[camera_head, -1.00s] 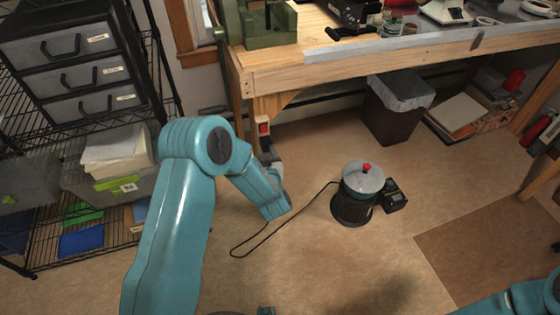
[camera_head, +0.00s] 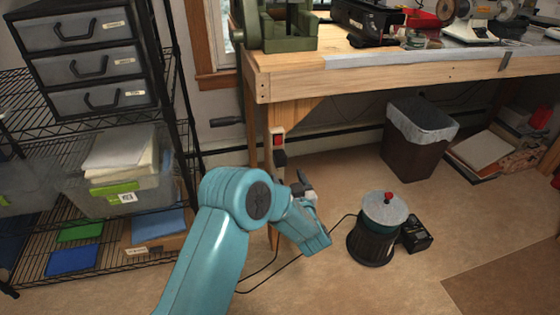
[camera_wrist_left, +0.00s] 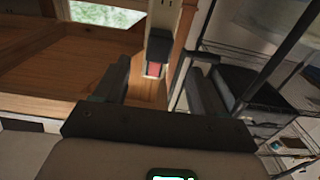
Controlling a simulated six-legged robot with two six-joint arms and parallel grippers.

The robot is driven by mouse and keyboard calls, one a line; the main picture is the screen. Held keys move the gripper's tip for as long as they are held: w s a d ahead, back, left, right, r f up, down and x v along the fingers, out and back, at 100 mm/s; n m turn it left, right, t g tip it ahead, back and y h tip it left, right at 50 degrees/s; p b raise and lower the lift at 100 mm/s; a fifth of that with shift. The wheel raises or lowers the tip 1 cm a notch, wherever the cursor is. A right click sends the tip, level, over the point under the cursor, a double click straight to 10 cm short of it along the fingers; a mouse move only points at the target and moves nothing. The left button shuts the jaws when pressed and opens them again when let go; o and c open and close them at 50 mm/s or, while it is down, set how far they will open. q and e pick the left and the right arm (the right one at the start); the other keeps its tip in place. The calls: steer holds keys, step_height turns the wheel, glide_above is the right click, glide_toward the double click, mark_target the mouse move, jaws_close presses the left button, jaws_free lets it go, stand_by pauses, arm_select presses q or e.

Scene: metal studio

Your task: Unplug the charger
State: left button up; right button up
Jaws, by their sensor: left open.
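A black plug (camera_head: 279,158) sits on a pale outlet strip with a red switch (camera_head: 279,141), fixed to the workbench leg. In the left wrist view the black plug (camera_wrist_left: 158,46) and red switch (camera_wrist_left: 153,69) show between the fingers, beyond their tips. My left gripper (camera_head: 299,184) is open and empty, just below and right of the plug; it also shows in the wrist view (camera_wrist_left: 155,85). No contact is visible. A black cord (camera_head: 262,282) loops over the floor to a lantern-like device (camera_head: 377,230). My arm hides part of the cord. My right gripper is out of view.
The workbench (camera_head: 400,70) overhangs the outlet. A wire shelf with drawers (camera_head: 85,55) and bins stands at the left. A black box (camera_head: 416,236) lies beside the lantern. A waste bin (camera_head: 415,150) stands under the bench. Floor in front of the lantern is clear.

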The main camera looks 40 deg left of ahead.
mark_target(282, 163)
arm_select(q)
steer(key=b+x, duration=0.1)
steer(key=x, duration=0.7)
steer(key=shift+w+f+b, duration=0.1)
steer(key=shift+b, duration=0.25)
steer(key=shift+w+a, duration=0.25)
steer(key=shift+a, duration=0.05)
stand_by(0.7)
jaws_close()
steer(key=shift+v, duration=3)
